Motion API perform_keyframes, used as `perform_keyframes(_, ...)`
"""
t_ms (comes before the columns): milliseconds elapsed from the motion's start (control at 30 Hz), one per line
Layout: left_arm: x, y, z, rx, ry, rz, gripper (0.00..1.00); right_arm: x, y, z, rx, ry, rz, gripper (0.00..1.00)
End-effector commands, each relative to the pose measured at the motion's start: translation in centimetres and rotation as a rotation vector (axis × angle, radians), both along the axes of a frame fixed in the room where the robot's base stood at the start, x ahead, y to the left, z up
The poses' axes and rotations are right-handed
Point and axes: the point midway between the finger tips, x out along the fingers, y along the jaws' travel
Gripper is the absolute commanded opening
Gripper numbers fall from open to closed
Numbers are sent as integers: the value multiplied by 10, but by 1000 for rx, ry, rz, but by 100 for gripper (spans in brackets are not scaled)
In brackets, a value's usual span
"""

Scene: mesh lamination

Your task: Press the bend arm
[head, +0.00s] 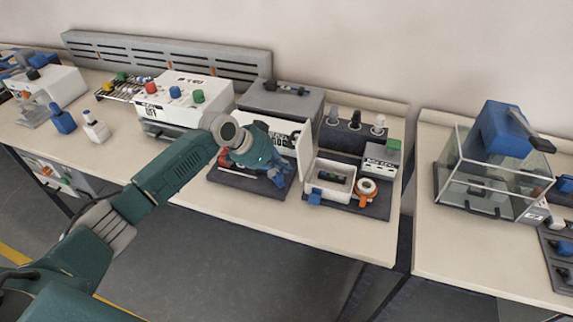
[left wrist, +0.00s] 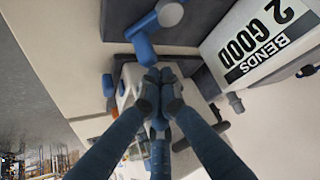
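The bending device stands on a dark base (head: 235,182) on the bench. Its white sign (left wrist: 262,42) reads "2 GOOD BENDS" in the left wrist view. A blue arm with a round end (left wrist: 145,42), which looks like the bend arm, reaches down to my fingertips there. My left gripper (head: 268,165) is over the device in the head view and hides much of it. In the left wrist view my left gripper's fingers (left wrist: 157,80) meet at the tips, at the blue arm's lower end. Whether they touch it is unclear. My right gripper is out of view.
A white box with coloured knobs (head: 185,98) stands left of the device. A station with a white tray (head: 330,180) and an orange ring (head: 366,189) stands close on the right. A clear case (head: 490,180) is on the right bench, past a gap. The bench front is mostly clear.

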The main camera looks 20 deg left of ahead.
Motion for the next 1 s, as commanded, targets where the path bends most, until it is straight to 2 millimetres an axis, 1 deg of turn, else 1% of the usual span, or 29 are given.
perform_keyframes(33,-1,3,-4,0,1,-39,0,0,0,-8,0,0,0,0)
perform_keyframes(200,-7,6,-2,-2,2,-192,0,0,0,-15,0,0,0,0)
perform_keyframes(500,-17,13,-1,2,4,-189,0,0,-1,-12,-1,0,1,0)
perform_keyframes(1000,-21,18,-1,2,2,-188,0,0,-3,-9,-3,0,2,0)
